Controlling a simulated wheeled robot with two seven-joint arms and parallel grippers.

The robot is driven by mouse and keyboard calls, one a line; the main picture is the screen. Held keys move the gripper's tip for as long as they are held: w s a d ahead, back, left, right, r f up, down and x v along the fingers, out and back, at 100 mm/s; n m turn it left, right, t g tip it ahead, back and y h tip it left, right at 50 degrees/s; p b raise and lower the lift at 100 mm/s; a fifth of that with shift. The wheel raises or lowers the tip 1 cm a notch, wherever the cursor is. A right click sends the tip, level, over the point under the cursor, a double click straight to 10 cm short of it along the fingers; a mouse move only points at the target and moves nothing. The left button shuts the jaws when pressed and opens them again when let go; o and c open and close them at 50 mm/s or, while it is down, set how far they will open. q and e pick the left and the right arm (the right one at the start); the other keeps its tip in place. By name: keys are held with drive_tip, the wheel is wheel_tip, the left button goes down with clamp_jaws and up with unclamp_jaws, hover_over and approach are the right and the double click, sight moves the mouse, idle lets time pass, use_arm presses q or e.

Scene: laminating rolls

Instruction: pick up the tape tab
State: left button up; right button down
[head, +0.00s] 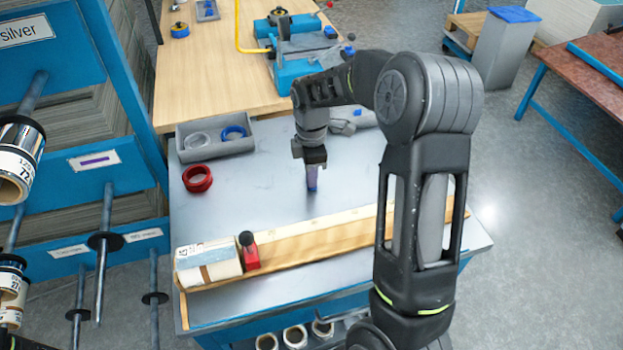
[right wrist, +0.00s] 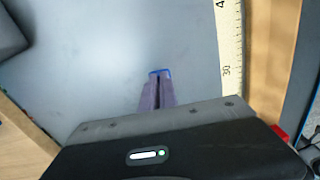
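My right gripper (head: 312,183) points straight down over the bare grey tabletop, behind the wooden strip. In the right wrist view its two purplish fingers (right wrist: 158,92) are nearly together, with a thin dark line between them. A small blue piece, which looks like the tape tab (right wrist: 160,72), shows right at the fingertips, and the fingers look shut on it. The fingers cover most of it. I cannot tell whether it touches the table. My left gripper is not clearly in view.
A wooden strip with a ruler scale (right wrist: 230,60) runs along the table front, with a white roll (head: 208,263) and a red block (head: 249,256) at its left end. A red tape ring (head: 197,179) and a grey tray (head: 216,148) stand left. Free tabletop surrounds the gripper.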

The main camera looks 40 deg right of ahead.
use_arm(q)
drive_tip(key=shift+f, duration=0.25)
use_arm(e)
wheel_tip(320, 180, up, 10)
drive_tip(key=shift+f, duration=0.2)
idle(0.4)
